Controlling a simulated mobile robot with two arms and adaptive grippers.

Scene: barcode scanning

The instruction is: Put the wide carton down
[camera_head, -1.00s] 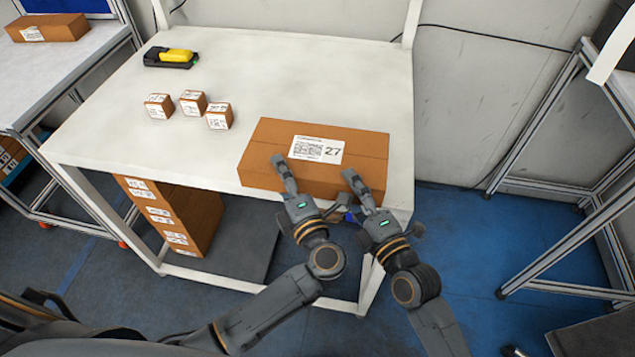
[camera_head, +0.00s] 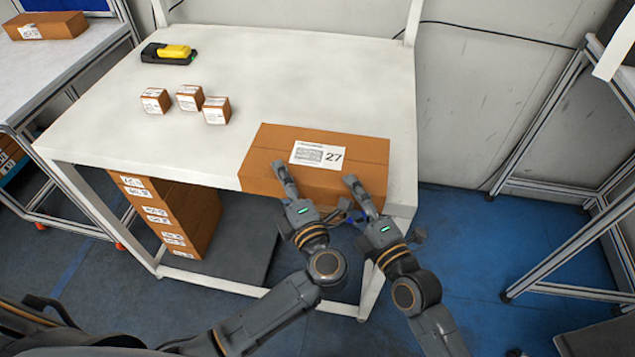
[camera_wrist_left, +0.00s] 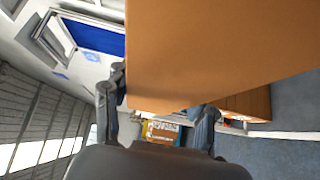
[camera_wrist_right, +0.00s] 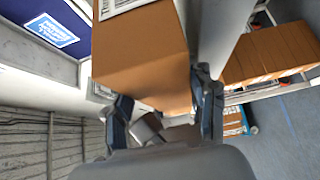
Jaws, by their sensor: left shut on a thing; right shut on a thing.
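The wide carton (camera_head: 265,157) is a long brown box with a white label marked 27 on its top. It is at the front right edge of the white table (camera_head: 330,75), and its near side reaches the front edge. I cannot tell whether its base rests fully on the table. My left gripper (camera_head: 292,192) is shut on its near side, and the carton fills the left wrist view (camera_wrist_left: 200,50). My right gripper (camera_head: 362,195) is shut on the same side, further right. The carton also shows between the fingers in the right wrist view (camera_wrist_right: 145,55). The lower fingers are mostly hidden in the head view.
Several things stand at the table's left: small cartons (camera_head: 188,98) and a yellow and black scanner (camera_head: 168,53). Stacked boxes (camera_head: 185,215) stand under the table. The table's middle is clear. A metal frame (camera_head: 545,125) stands to the right.

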